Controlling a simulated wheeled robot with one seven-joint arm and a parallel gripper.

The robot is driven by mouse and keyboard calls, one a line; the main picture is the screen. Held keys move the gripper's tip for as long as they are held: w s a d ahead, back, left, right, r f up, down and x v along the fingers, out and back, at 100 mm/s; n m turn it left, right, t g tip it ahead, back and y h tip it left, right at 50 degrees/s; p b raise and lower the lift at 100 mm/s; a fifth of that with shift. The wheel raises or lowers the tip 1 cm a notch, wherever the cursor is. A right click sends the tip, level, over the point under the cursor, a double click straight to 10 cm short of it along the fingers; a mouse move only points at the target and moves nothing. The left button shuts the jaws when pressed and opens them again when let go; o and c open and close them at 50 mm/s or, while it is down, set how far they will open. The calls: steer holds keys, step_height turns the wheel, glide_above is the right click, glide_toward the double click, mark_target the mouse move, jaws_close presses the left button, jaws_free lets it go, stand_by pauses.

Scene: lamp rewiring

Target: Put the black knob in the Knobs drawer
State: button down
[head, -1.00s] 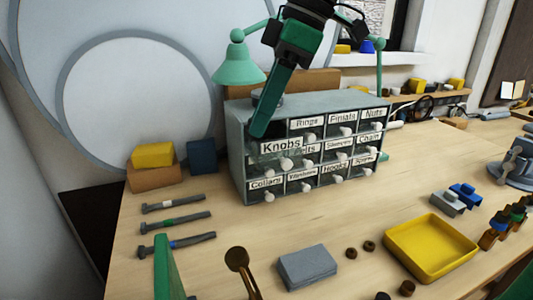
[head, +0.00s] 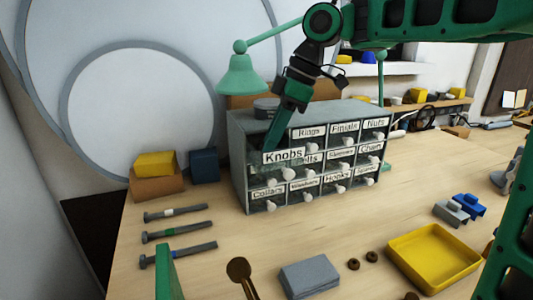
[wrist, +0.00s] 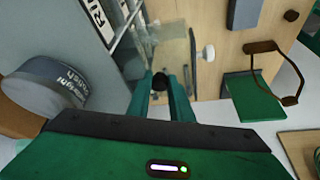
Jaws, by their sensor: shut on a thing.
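The small black knob (wrist: 160,82) is pinched between the two fingertips of my gripper (wrist: 166,90) in the wrist view. In the head view my gripper (head: 269,143) points down behind the front of the Knobs drawer (head: 284,156), and the black knob is hidden there. The Knobs drawer is pulled out, a clear bin with a white pull. It also shows in the wrist view (wrist: 176,50), around or just below the fingertips. I cannot tell whether the knob touches the drawer's floor.
The grey drawer cabinet (head: 239,160) holds several labelled drawers with white pulls. A round grey tin (head: 266,104) stands on its top beside my gripper. A green lamp (head: 240,75) is behind. Bolts (head: 180,232), a grey block (head: 309,277) and a yellow tray (head: 400,245) lie on the bench.

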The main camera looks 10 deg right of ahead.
steer(key=shift+f, duration=1.5)
steer(key=c, duration=1.9)
jaws_free()
steer(key=shift+f, duration=0.1)
steer(key=shift+o, duration=0.2)
